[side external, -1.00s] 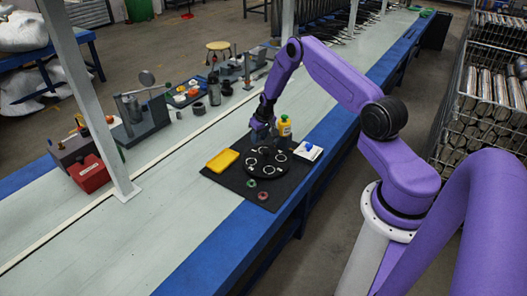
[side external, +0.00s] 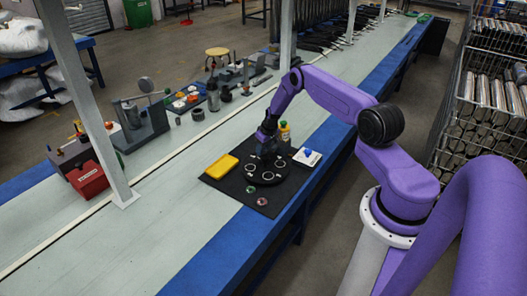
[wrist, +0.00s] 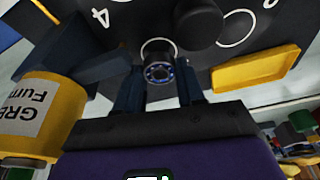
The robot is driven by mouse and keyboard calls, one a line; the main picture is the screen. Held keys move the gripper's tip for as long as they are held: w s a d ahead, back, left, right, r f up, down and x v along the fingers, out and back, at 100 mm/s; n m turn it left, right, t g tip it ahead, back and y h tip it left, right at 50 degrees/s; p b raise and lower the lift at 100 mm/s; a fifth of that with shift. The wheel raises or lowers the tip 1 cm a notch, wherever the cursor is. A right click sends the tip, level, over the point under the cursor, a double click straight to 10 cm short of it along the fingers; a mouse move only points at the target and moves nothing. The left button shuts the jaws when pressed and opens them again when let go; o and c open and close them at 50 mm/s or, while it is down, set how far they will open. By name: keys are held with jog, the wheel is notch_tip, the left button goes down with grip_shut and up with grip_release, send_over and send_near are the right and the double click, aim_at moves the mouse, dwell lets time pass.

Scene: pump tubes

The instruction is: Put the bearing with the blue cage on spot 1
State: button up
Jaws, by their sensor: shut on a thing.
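The bearing with the blue cage (wrist: 158,72) is between the two fingers of my gripper (wrist: 158,88), which is shut on it. That ring's number is not readable. In the side view my gripper (side external: 266,150) is low at the far edge of the plate (side external: 268,179), and the bearing is hidden. Other white rings show on the plate, and a "4" shows in the wrist view.
A dark knob (wrist: 199,24) stands up from the plate near my gripper. A yellow bottle (side external: 285,131) stands close behind it. A yellow tray (side external: 221,166) lies left. A green-marked bearing (side external: 250,189) and a red-marked one (side external: 261,202) lie in front. A white-and-blue item (side external: 307,157) lies right.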

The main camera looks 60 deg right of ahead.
jog(key=shift+f, duration=0.75)
jog(key=o, duration=1.2)
jog(key=shift+f, duration=0.15)
jog(key=shift+c, duration=0.2)
